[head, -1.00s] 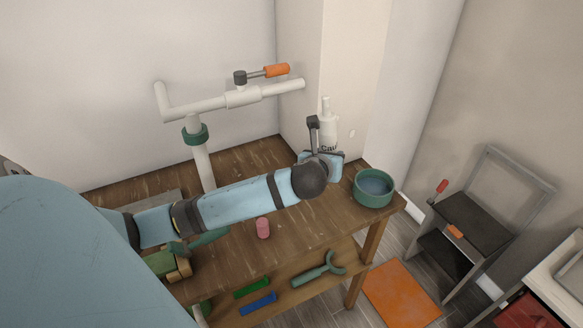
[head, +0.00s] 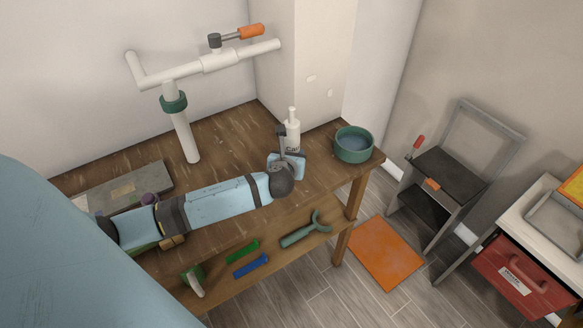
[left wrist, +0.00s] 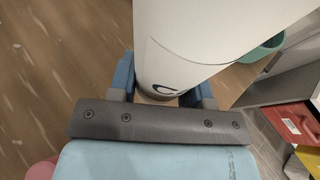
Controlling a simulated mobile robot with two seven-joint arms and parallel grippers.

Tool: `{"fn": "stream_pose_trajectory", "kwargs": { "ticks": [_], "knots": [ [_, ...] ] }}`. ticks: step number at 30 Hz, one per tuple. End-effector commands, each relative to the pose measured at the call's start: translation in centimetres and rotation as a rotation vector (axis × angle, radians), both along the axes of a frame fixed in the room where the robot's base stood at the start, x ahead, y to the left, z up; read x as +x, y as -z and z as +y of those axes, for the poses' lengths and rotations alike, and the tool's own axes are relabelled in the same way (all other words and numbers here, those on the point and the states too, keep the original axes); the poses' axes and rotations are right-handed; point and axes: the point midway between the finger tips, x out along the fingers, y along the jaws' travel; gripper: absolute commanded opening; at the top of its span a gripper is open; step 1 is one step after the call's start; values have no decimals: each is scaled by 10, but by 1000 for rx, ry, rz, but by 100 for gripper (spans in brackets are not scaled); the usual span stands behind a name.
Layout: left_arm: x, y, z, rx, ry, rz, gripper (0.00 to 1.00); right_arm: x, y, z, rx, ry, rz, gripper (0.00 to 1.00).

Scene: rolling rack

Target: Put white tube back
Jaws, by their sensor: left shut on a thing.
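The white tube (head: 292,135) has a narrow nozzle and dark lettering and stands about upright over the right part of the wooden workbench (head: 225,135). My left gripper (head: 287,165) is shut on its lower part. In the left wrist view the tube (left wrist: 200,45) fills the space between the blue fingers (left wrist: 163,92). The fingers hide its base in the head view, so I cannot tell whether it touches the bench top. My right gripper is not in view.
A green bowl (head: 353,145) stands right of the tube at the bench corner. A white pipe frame (head: 182,130) with an orange-handled tool (head: 240,34) rises behind my arm. The lower shelf holds a green wrench-like tool (head: 305,232). An orange mat (head: 385,255) lies on the floor.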

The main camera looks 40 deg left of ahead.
Motion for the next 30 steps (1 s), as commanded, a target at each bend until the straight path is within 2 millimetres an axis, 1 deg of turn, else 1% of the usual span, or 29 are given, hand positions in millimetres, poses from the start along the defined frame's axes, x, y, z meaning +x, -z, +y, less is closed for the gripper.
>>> {"fn": "stream_pose_trajectory", "kwargs": {
  "ticks": [1, 5, 7, 12, 14, 25, 26, 27, 28, 29, 30],
  "knots": [
    [0, 5, 0, -1, 0, 0, 21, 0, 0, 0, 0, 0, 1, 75],
    [0, 12, 0, -1, -1, -2, 21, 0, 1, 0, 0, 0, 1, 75],
    [0, 18, 0, -1, -1, 0, 21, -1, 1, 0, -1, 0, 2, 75],
    [0, 44, 0, -1, 0, 1, 21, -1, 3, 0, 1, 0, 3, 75],
    [0, 50, 0, -1, 0, 0, 21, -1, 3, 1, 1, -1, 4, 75],
    [0, 55, 0, -1, 1, -1, 21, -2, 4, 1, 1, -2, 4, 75],
    [0, 55, 0, -1, 0, 0, 52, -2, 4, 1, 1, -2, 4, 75],
    [0, 55, 0, -1, 0, 0, 61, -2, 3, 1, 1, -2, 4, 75],
    [0, 55, 0, -1, 1, -1, 68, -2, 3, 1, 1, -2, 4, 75],
    [0, 55, 0, -1, 1, -1, 71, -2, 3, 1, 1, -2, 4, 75],
    [0, 55, 0, -1, 1, -1, 71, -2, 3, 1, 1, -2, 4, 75]
  ]
}}
